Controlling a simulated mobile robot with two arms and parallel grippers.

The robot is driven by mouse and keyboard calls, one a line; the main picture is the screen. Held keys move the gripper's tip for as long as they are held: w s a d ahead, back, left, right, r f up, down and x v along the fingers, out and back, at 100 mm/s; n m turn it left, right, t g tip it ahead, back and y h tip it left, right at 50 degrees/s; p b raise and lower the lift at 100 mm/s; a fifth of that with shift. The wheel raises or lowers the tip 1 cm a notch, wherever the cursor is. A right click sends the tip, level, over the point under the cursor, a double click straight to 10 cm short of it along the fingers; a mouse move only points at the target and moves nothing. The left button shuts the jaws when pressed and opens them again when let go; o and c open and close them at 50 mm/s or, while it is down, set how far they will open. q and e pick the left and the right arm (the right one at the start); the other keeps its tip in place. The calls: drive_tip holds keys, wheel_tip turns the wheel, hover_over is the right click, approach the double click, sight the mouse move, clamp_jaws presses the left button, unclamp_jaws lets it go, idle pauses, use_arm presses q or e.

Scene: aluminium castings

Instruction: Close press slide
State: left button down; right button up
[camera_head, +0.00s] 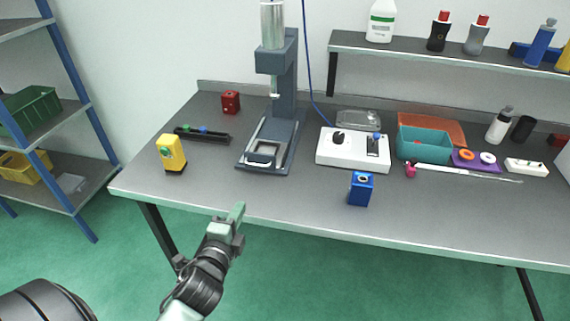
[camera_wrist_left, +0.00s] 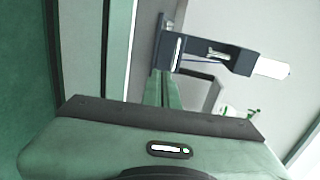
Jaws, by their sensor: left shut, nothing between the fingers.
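The press (camera_head: 284,75) stands on the grey table, with a dark column and a silver cylinder on top. Its slide (camera_head: 262,155), a light plate with a handle at the front, sits low in the dark base frame at the front of the press. The press also shows in the left wrist view (camera_wrist_left: 215,55), turned on its side. My left gripper (camera_head: 238,212) is shut and empty, in front of the table's front edge and apart from the slide. Its fingers (camera_wrist_left: 162,90) point toward the press in the left wrist view. My right gripper is not in view.
A yellow device (camera_head: 171,153) and a black rail (camera_head: 202,135) stand left of the press. A white control box (camera_head: 353,149) and a blue block (camera_head: 361,188) are to its right. The table's front edge (camera_head: 300,226) lies between my gripper and the press.

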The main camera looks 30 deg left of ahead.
use_arm(q)
drive_tip(key=r, duration=0.1)
drive_tip(key=p, duration=0.3)
approach(265, 149)
drive_tip(key=shift+t, duration=0.3)
drive_tip(key=v, duration=0.5)
drive_tip(key=shift+s+d+r, duration=0.15)
drive_tip(key=shift+d+r, duration=0.25)
drive_tip(key=shift+r, duration=0.05)
drive_tip(key=b+x, duration=0.1)
drive_tip(key=x, duration=0.3)
drive_tip(key=b+x, duration=0.1)
drive_tip(key=x, duration=0.3)
drive_tip(key=r+b+x, duration=0.1)
drive_tip(key=b+x, duration=0.1)
drive_tip(key=x, duration=0.2)
drive_tip(key=shift+d, duration=0.1)
drive_tip(key=shift+r, duration=0.55)
